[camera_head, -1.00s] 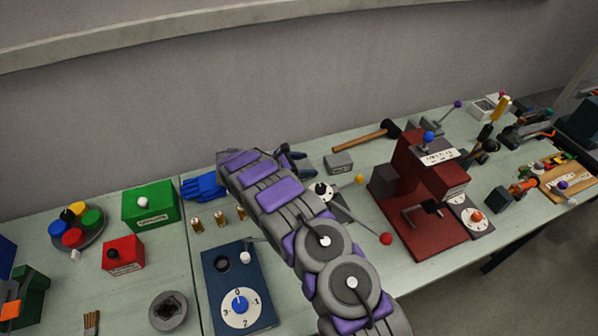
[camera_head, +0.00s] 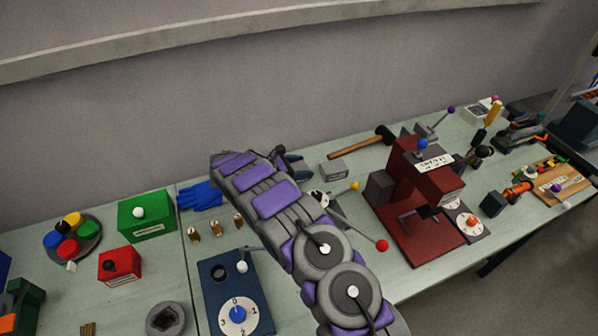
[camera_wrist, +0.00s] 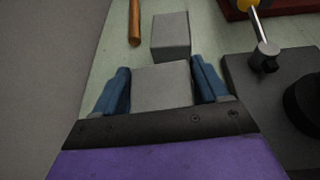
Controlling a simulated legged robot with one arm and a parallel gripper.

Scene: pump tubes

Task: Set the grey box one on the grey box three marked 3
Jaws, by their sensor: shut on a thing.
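My gripper (camera_wrist: 162,84) is shut on a grey box (camera_wrist: 160,91), which sits between its two blue fingers in the wrist view. This box appears to be grey box one, but no number shows on it. Another grey box (camera_wrist: 172,36) stands on the table just beyond the held one, with a small gap seen between them. It appears to be grey box three. In the head view this box (camera_head: 333,170) has a small label too small to read. There my gripper (camera_head: 288,163) is left of it, and my arm hides the held box.
A hammer (camera_head: 357,145) lies behind the standing box. A dark red press (camera_head: 426,200) stands to the right. A lever with a red knob (camera_head: 382,245) is in front. A blue glove (camera_head: 201,195) and a green box (camera_head: 146,216) are on the left.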

